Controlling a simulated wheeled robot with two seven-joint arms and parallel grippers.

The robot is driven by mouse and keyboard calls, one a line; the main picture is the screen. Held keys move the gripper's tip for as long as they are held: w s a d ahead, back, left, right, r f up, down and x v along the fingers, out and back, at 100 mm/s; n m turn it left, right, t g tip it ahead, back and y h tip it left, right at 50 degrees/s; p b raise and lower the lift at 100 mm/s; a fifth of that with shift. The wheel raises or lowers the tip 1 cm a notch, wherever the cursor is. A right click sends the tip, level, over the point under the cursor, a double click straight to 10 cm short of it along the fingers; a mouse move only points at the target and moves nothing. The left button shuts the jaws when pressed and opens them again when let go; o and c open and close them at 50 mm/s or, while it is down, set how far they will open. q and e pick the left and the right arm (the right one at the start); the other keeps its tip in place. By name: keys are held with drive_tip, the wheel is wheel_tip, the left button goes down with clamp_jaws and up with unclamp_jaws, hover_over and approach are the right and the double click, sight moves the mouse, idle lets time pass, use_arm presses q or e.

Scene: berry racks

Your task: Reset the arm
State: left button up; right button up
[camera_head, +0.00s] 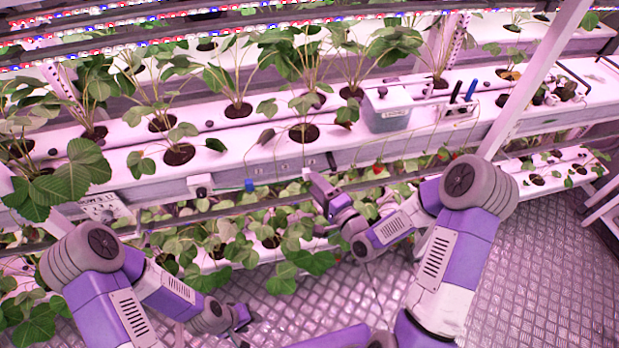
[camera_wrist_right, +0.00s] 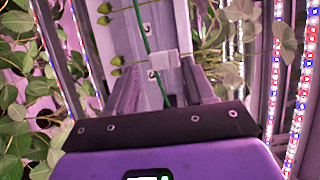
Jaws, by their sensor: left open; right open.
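My left arm comes in from the left and reaches low in front of the rack. Its gripper (camera_head: 242,326) is small and partly dark against the lower leaves and floor. It is open, and I see nothing held in it. My right arm reaches in from the right. Its gripper (camera_head: 318,188) is open at the front edge of the upper growing trough (camera_head: 350,150), close to the lower leaves. In the right wrist view, a green stem (camera_wrist_right: 147,45) runs down past a pale bracket toward the gripper, with small green berries (camera_wrist_right: 116,70) to its left.
Potted strawberry plants (camera_head: 238,108) stand along the upper trough. Lower plants (camera_head: 270,238) crowd between my arms. The metal floor (camera_head: 530,270) is clear at right.

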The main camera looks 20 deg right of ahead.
drive_tip(key=v, duration=0.2)
drive_tip(key=shift+s+d, duration=0.1)
drive_tip(key=shift+s, duration=0.2)
drive_tip(key=s+a+f+n+g, duration=0.2)
drive_tip(key=f+g, duration=0.1)
drive_tip(key=f, duration=0.3)
drive_tip(key=s+a+f+n+g+h, duration=0.1)
drive_tip(key=s+a+f+n+g, duration=0.15)
drive_tip(key=f, duration=0.25)
drive_tip(key=s+a+f+n+g, duration=0.1)
drive_tip(key=s+f+g, duration=0.15)
drive_tip(key=f, duration=0.35)
drive_tip(key=s+a+f+n+g, duration=0.1)
drive_tip(key=s+f+n+g, duration=0.2)
drive_tip(key=s, duration=0.3)
drive_tip(key=s+a+f+n+g+h, duration=0.1)
drive_tip(key=s+a+f+n+g, duration=0.1)
drive_tip(key=s+f+g, duration=0.3)
drive_tip(key=shift+s+n+g, duration=0.3)
drive_tip(key=shift+s+n, duration=0.15)
drive_tip(key=shift+s, duration=0.75)
idle(1.4)
